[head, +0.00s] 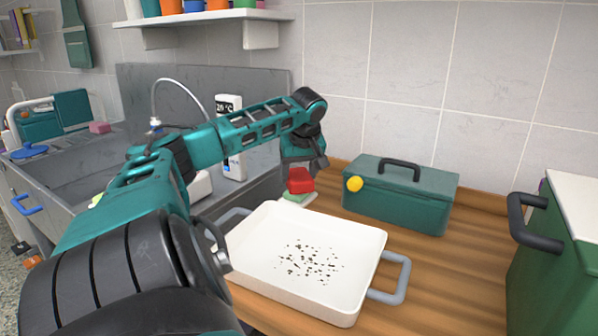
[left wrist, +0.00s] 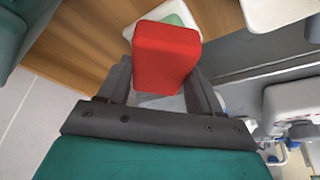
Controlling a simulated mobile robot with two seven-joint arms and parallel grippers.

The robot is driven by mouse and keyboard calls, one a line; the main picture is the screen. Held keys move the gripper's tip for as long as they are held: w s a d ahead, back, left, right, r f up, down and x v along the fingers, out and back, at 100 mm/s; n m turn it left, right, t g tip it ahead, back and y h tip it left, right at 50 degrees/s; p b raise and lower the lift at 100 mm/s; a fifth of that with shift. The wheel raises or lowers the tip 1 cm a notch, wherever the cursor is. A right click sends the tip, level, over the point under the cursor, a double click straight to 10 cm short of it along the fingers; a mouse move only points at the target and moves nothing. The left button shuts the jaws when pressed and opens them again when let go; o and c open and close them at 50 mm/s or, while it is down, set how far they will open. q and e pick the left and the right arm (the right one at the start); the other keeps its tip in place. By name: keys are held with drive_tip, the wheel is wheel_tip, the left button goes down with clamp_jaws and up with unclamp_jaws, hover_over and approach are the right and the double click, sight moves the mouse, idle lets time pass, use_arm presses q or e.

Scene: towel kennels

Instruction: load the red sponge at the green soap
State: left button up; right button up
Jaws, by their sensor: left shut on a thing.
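My left gripper (head: 304,163) points down and is shut on the red sponge (head: 300,182), a block that sticks out below the fingers. The sponge fills the middle of the left wrist view (left wrist: 165,60) between the two dark fingers. Just below the sponge in the head view is the green soap (head: 293,197) on a small white dish. The soap shows partly behind the sponge in the left wrist view (left wrist: 173,19). I cannot tell whether sponge and soap touch. My right gripper is not in view.
A white tray (head: 258,262) with dark specks and grey handles lies in front on the wooden counter (head: 430,285). A green toolbox (head: 400,195) with a yellow knob stands right of the sponge. A sink (head: 75,185) is at the left, with a pink block (head: 99,128) behind.

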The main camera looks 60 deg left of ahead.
use_arm(q)
drive_tip(key=shift+f, duration=0.45)
idle(0.3)
idle(0.5)
